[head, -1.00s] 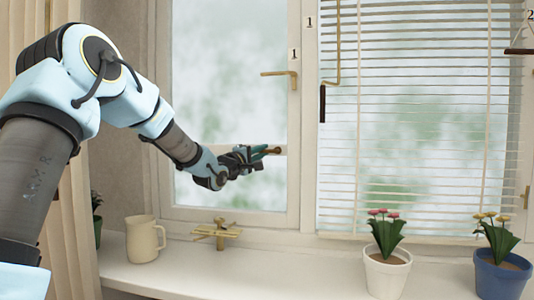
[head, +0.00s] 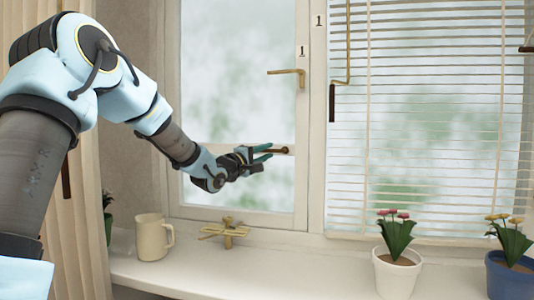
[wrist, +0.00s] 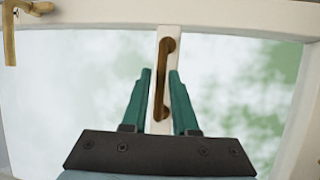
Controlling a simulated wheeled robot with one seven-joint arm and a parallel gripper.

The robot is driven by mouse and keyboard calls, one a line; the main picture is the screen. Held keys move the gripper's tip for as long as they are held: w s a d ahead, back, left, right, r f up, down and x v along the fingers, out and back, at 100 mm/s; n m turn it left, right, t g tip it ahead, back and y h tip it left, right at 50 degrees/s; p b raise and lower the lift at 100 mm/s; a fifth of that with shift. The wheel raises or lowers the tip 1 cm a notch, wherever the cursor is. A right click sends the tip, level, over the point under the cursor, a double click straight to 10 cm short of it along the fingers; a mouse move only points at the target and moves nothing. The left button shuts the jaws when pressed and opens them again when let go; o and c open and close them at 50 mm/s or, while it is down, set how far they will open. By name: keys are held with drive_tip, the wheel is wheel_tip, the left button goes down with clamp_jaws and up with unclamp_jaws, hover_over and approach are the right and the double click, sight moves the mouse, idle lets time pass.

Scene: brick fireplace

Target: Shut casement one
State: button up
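Casement one (head: 301,130) is the left white-framed window sash, marked with a small "1". Its brass lever handle (head: 288,72) points left, level. A brass pull (head: 283,150) sits on its crossbar (head: 205,150); the pull also shows in the wrist view (wrist: 162,78). My gripper (head: 270,151) is at the crossbar. In the wrist view its green fingers (wrist: 160,72) stand open on either side of the pull, with a gap showing on both sides. I cannot tell how far the casement stands from its frame.
A cream mug (head: 151,238) and a brass fitting (head: 228,233) are on the sill (head: 250,270) below. A white pot (head: 397,275) and a blue pot (head: 510,277) of flowers stand at right, before a lowered blind (head: 430,120). A curtain (head: 75,200) hangs at left.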

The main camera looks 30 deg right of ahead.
drive_tip(key=b+v, duration=0.1)
drive_tip(key=v, duration=0.9)
drive_tip(key=shift+f, duration=0.1)
drive_tip(key=w+a+f+m+y+p, duration=0.1)
drive_tip(key=a+f+y+p, duration=0.1)
drive_tip(key=a+f+y, duration=0.4)
drive_tip(key=w+a+f+t+y+p, duration=0.1)
drive_tip(key=a+f+y+p, duration=0.15)
drive_tip(key=a, duration=0.65)
drive_tip(key=w+a+f+m+y+p, duration=0.1)
drive_tip(key=a+f+y+p, duration=0.15)
drive_tip(key=a+y, duration=0.35)
drive_tip(key=s+a+f+m+g+y+p, duration=0.1)
drive_tip(key=s+a+f+g+y+p, duration=0.1)
drive_tip(key=s+a, duration=0.6)
drive_tip(key=s+a+f+m+g+y+p, duration=0.1)
drive_tip(key=s+a+f+m+g, duration=0.1)
drive_tip(key=s+a+g, duration=0.3)
drive_tip(key=s+a+f, duration=0.1)
drive_tip(key=s+a, duration=0.3)
drive_tip(key=s, duration=0.2)
drive_tip(key=shift+y+p, duration=0.35)
drive_tip(key=shift+p, duration=0.05)
